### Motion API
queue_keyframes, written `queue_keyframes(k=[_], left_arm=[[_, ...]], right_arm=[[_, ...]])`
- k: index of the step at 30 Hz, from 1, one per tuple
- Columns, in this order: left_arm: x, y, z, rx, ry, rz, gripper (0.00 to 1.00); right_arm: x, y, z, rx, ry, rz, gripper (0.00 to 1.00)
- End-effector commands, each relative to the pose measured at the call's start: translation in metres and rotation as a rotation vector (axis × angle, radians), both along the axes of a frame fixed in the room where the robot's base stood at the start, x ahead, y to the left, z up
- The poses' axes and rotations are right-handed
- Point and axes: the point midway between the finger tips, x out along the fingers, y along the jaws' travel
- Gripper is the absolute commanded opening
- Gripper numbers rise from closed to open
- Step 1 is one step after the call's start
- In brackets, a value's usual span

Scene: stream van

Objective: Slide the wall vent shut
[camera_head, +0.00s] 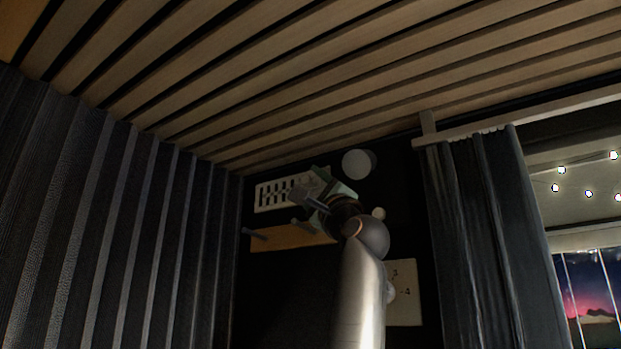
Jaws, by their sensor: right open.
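The wall vent (268,196) is a pale slotted panel high on the dark back wall, left of centre. Dark slots show in its face, and its right end is hidden behind my gripper. My right gripper (299,211) is raised in front of the vent's right part, with its fingers pointing left. It is open and holds nothing. I cannot tell whether it touches the vent. My left gripper is not in view.
A wooden board with pegs (285,239) is just below the vent. A round white fixture (357,163) is to its right, and a pale card (406,293) hangs lower. A ribbed wall (95,220) stands left, a dark curtain (490,230) right. The slatted ceiling is close above.

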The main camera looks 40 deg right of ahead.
Motion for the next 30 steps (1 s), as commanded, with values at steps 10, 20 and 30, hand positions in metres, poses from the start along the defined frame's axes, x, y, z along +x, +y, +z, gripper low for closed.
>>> queue_keyframes(k=[10,20,30], left_arm=[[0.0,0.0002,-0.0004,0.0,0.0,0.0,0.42],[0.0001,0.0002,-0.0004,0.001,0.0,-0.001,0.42],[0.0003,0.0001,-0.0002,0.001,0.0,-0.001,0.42]], right_arm=[[-0.0001,-0.0002,-0.0003,0.0,0.0,0.0,0.42],[0.0,-0.0002,-0.0004,0.0,0.0,0.0,0.05],[0.0,-0.0002,-0.0004,0.0,0.0,0.0,0.0]])
